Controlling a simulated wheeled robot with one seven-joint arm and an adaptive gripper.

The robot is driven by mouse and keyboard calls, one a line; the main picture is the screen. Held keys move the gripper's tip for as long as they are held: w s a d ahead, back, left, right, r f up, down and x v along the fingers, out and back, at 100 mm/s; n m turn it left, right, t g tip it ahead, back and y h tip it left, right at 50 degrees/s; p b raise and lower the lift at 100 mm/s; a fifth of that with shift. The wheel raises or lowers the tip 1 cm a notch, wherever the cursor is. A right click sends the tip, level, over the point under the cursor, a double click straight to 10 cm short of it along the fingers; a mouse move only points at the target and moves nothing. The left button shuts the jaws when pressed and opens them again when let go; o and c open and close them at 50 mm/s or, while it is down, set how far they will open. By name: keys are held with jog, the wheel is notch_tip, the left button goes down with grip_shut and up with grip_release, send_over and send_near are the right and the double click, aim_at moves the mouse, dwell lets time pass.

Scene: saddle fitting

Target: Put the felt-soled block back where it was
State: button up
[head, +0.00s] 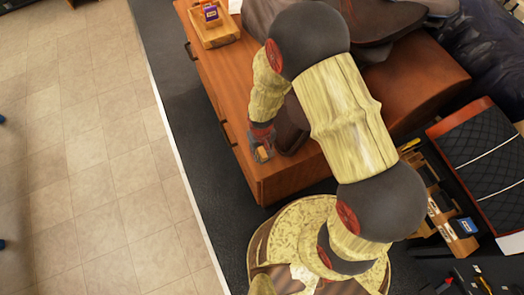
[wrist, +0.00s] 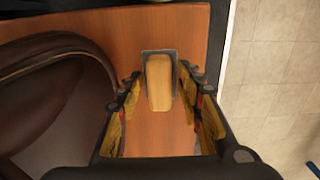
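The felt-soled block (wrist: 158,85) is a pale wooden block with rounded edges. A dark grey border shows around its far end, seemingly its sole or a patch under it. It is on or just above the brown wooden top (wrist: 160,140). My gripper (wrist: 158,88) is open, with a finger on each side of the block and a visible gap to each. In the head view my gripper (head: 262,150) points down near the bench's left front edge, and the block (head: 265,154) shows small between the fingers. I cannot tell its exact height over the wood.
A brown leather saddle (wrist: 55,95) lies close beside my gripper. A wooden tray (head: 215,35) with a purple item stands at the bench's far end. A toolbox (head: 440,215) and a quilted black pad (head: 485,165) are at right. Tiled floor (head: 80,140) lies left.

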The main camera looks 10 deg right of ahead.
jog(key=shift+r, duration=0.1)
notch_tip(320, 180, up, 13)
jog(key=p, duration=0.3)
notch_tip(320, 180, up, 10)
jog(key=t, duration=0.1)
send_over(262, 151)
jog(key=w+d, duration=0.1)
jog(key=d, duration=0.1)
jog(key=s+d+r+m+t, duration=0.15)
jog(key=d+r, duration=0.25)
jog(key=r, duration=0.5)
jog(key=s+d+r+m+t, duration=0.1)
jog(key=s+d+r, duration=0.2)
jog(key=s+r, duration=0.3)
jog(key=s+d+r+t, duration=0.2)
jog(key=s+r, duration=0.3)
jog(key=r, duration=0.3)
jog(key=shift+s+d+r+m, duration=0.35)
jog(key=shift+s+d+r, duration=0.05)
jog(key=shift+d, duration=0.1)
jog(key=shift+b, duration=0.3)
